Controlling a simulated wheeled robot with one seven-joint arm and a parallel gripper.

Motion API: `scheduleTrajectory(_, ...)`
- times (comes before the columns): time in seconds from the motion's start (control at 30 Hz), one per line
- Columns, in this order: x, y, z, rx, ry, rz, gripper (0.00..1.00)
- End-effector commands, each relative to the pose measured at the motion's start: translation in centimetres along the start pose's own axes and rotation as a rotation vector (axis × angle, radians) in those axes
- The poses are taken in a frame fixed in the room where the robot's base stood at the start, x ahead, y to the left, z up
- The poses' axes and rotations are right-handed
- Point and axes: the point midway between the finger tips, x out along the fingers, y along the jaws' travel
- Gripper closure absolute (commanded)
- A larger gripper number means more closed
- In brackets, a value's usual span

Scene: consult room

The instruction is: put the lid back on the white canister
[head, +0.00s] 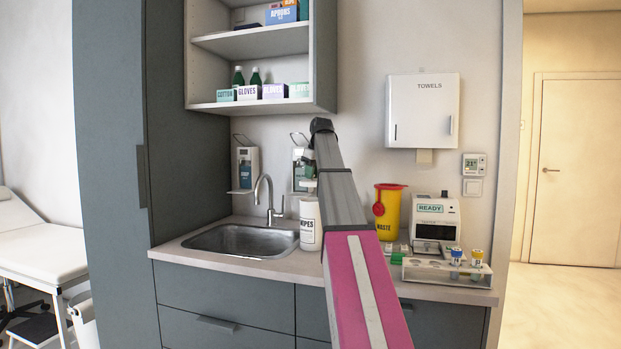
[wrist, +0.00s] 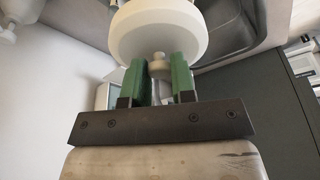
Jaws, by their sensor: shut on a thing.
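The white canister (head: 310,226), marked WIPES, stands upright on the counter just right of the sink, partly covered by my arm. In the wrist view my gripper (wrist: 160,72) is shut, its green fingers on either side of the small knob of the round, off-white lid (wrist: 157,38). In the head view a small pale shape shows just above the canister; I cannot tell whether it is the lid. My gripper is mostly hidden there behind my arm. I cannot tell whether the lid touches the canister.
The sink (head: 244,239) lies left of the canister. Soap dispensers (head: 247,167) hang on the wall behind. A yellow waste bin (head: 390,212), a device marked READY (head: 435,222) and a rack with tubes (head: 448,271) stand to the right. An open shelf (head: 262,41) hangs above.

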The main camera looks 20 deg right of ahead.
Motion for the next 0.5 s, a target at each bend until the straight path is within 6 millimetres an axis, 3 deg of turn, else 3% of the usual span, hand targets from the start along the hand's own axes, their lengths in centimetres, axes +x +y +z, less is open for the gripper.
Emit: scheduleTrajectory(0.5,2.9,-0.1,0.9,0.000,-0.001,0.000,0.99)
